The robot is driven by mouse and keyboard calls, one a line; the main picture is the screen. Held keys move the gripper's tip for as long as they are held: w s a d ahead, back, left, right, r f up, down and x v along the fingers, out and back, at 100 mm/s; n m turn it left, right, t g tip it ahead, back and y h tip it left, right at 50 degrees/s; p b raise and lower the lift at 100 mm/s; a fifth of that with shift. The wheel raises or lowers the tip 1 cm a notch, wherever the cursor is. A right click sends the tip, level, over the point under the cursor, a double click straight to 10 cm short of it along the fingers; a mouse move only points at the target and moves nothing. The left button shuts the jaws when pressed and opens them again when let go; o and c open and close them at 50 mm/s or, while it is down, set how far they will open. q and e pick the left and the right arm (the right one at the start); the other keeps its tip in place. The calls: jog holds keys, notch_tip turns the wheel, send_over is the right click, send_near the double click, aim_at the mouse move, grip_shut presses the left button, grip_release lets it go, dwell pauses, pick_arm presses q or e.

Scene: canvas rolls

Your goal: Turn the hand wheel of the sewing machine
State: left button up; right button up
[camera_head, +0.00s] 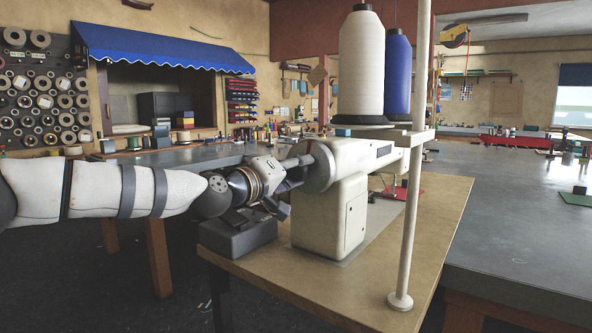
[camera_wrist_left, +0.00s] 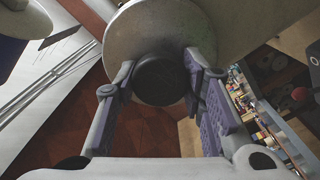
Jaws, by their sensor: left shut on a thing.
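The cream sewing machine (camera_head: 350,165) stands on a wooden-topped table. Its round, pale hand wheel (camera_head: 319,167) is at the machine's left end and also shows at the top of the left wrist view (camera_wrist_left: 150,32). A dark round hub (camera_wrist_left: 160,80) sticks out from the middle of the wheel. My left gripper (camera_head: 299,164) reaches in from the left, its fingers on either side of the hub, shut on it. In the head view the fingers hide the hub. My right gripper is not in view.
A grey block (camera_head: 238,237) sits on the table's left edge, just below my left gripper. A pale upright pole (camera_head: 410,215) stands at the front right, beside white (camera_head: 361,65) and blue (camera_head: 398,75) thread cones. A wide grey worktable (camera_head: 520,215) lies to the right.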

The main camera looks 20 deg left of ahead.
pick_arm(q)
jog(key=m, duration=0.3)
jog(key=shift+m, duration=0.5)
dwell(0.4)
jog(key=o, duration=1.2)
